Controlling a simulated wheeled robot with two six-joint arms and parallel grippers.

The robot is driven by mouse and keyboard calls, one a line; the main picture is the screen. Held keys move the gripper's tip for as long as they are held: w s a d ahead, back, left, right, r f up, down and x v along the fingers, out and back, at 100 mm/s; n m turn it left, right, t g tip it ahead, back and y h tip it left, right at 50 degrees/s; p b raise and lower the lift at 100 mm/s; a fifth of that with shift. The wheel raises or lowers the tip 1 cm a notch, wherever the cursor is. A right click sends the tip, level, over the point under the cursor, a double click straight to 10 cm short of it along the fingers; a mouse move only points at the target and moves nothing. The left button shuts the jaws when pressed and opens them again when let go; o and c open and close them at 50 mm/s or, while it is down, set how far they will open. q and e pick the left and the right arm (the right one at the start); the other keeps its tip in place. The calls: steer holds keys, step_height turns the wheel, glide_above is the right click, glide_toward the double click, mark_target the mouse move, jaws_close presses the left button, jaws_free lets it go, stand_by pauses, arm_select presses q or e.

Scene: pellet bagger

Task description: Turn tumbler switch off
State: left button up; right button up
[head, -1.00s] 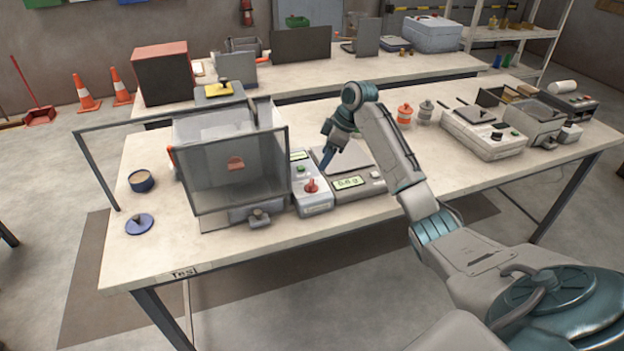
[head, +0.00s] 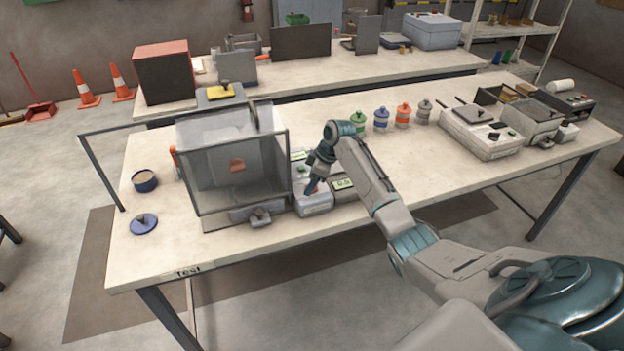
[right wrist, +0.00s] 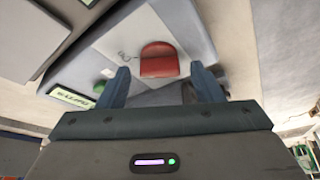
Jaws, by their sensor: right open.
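The tumbler switch is a red lever (right wrist: 158,60) on a light grey control box (head: 313,206), seen clearly in the right wrist view. There it lies ahead of and between the two blue fingertips of my right gripper (right wrist: 161,78), which is open and empty. In the head view my right gripper (head: 312,186) reaches down over the box and mostly hides the lever. I cannot tell whether a finger touches it. A green button (right wrist: 99,87) and a lit display (right wrist: 73,97) sit on the same box. My left gripper is not in view.
A clear-walled bagger enclosure (head: 240,170) stands close to the box on the left. A scale with a lit display (head: 343,184) is close on the right, partly behind my arm. Several small colored jars (head: 381,117) stand behind. The table's front right is bare.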

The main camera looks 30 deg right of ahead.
steer(key=shift+c, duration=0.2)
steer(key=c, duration=1)
steer(key=shift+o, duration=0.2)
steer(key=n+g+b, duration=0.1)
steer(key=n, duration=0.2)
steer(key=n+g+y+b, duration=0.1)
steer(key=n+b, duration=0.1)
steer(key=n, duration=0.1)
steer(key=shift+w+f, duration=0.1)
steer(key=n+g+b, duration=0.1)
steer(key=n+b, duration=0.1)
steer(key=n, duration=0.1)
steer(key=shift+n+b, duration=0.35)
steer(key=shift+n, duration=0.05)
steer(key=shift+n+g+b, duration=0.45)
steer(key=shift+n+g, duration=0.15)
steer(key=shift+n, duration=0.3)
